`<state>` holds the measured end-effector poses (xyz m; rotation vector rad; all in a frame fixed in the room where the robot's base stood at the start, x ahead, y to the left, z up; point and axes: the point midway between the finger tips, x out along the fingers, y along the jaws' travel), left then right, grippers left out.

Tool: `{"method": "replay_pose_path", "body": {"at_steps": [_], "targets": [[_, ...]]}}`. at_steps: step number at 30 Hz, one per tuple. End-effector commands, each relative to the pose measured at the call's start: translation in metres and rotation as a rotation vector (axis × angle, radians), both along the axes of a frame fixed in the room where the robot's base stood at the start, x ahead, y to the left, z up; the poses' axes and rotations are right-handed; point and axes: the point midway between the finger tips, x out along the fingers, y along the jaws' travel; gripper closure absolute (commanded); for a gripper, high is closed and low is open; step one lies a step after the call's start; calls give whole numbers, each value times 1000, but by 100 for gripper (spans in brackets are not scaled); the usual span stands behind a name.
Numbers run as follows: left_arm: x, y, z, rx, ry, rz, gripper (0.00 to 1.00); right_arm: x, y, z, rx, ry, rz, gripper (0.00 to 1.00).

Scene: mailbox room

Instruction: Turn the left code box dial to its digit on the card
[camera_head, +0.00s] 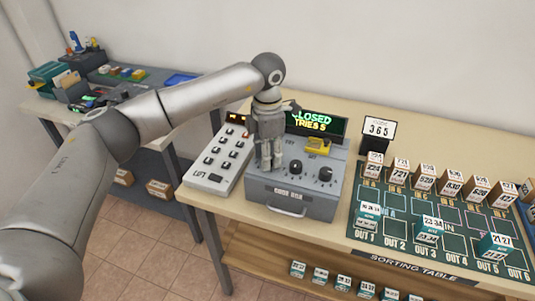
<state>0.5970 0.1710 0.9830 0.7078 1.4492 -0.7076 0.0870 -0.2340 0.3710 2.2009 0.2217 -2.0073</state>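The grey code box (330,205) stands on the wooden table, with a drawer handle on its front. Its middle dial (296,167) and right dial (325,174) show on top. The left dial is hidden behind my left gripper (271,166). That gripper points down over the left part of the box top, its fingers close together. Whether they touch or hold the dial cannot be seen. The display (316,123) reads CLOSED, TRIES 5. My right gripper is not in view.
A white button panel (218,158) sits left of the box. A yellow piece (318,146) is on the box's rear. To the right, a green sorting mat (395,237) holds several numbered boxes. A cluttered side table (110,85) stands at the far left.

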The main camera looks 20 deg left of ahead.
Motion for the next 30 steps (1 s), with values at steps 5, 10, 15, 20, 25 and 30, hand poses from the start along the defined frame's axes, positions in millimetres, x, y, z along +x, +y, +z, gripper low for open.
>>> {"method": "replay_pose_path", "body": {"at_steps": [5, 10, 15, 20, 25, 30], "targets": [[0, 0, -1, 1, 2, 1, 49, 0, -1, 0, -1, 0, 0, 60], [-1, 0, -1, 1, 2, 0, 49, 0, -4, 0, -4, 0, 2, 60], [0, 0, 10, 0, 0, 1, 49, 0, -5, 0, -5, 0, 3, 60], [0, 0, 40, 0, -2, 1, 49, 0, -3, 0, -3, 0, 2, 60], [0, 0, 77, 0, -1, 0, 49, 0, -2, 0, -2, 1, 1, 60], [0, 0, 105, 1, -1, 0, 49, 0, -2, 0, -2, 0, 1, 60]]}}
